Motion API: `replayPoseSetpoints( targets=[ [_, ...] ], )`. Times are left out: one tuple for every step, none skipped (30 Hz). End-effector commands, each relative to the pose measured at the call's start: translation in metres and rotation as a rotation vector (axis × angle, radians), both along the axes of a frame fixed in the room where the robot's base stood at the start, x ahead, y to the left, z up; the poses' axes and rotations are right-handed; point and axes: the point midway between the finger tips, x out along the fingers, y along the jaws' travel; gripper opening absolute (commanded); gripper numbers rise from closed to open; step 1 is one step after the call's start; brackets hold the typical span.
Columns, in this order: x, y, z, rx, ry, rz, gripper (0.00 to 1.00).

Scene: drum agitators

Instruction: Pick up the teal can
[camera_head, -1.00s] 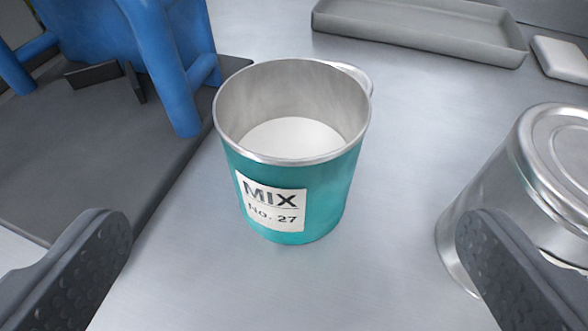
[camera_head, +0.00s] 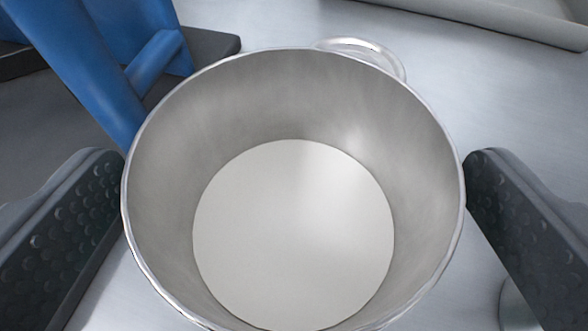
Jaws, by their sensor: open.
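The teal can (camera_head: 295,95) fills the middle of the view, seen from above into its grey metal inside. White material (camera_head: 293,235) covers its bottom. Its teal outer wall and label are hidden below the rim. My gripper (camera_head: 295,190) is open, with one dark studded finger on each side of the can. The left finger appears very near or at the rim, and the right finger is close to it; I cannot tell whether either touches.
A blue frame (camera_head: 95,70) stands on a dark mat (camera_head: 212,48) at the upper left, close to the can. A grey tray (camera_head: 480,14) lies at the upper right. Part of the metal container (camera_head: 515,305) shows at the lower right. The grey table is clear right of the handle.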

Motion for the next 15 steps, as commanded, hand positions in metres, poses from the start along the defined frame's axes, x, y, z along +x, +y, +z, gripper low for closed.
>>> replayPoseSetpoints(
  targets=[
    [0.007, 0.000, -0.003, 0.000, 0.000, 0.000, 1.00],
    [0.011, 0.000, -0.005, 0.000, 0.001, 0.000, 1.00],
    [0.014, 0.001, -0.007, 0.000, 0.002, 0.001, 1.00],
    [0.017, 0.001, -0.009, 0.000, 0.003, 0.001, 1.00],
    [0.020, 0.001, -0.010, 0.000, 0.003, 0.001, 1.00],
    [0.023, 0.001, -0.011, 0.000, 0.002, 0.001, 1.00],
    [0.024, 0.001, -0.011, 0.001, 0.001, 0.001, 1.00],
    [0.026, 0.001, -0.011, 0.001, 0.000, 0.000, 1.00],
    [0.027, 0.000, -0.011, 0.001, -0.001, 0.000, 1.00],
    [0.027, 0.000, -0.010, 0.001, -0.001, 0.000, 1.00],
    [0.027, 0.000, -0.010, 0.001, -0.001, 0.000, 1.00],
    [0.027, 0.000, -0.010, 0.001, -0.001, 0.000, 1.00],
    [0.027, 0.000, -0.010, 0.001, -0.001, 0.000, 1.00],
    [0.027, 0.000, -0.011, 0.001, -0.001, 0.000, 1.00],
    [0.026, 0.000, -0.011, 0.001, 0.000, 0.000, 0.97]
  ],
)
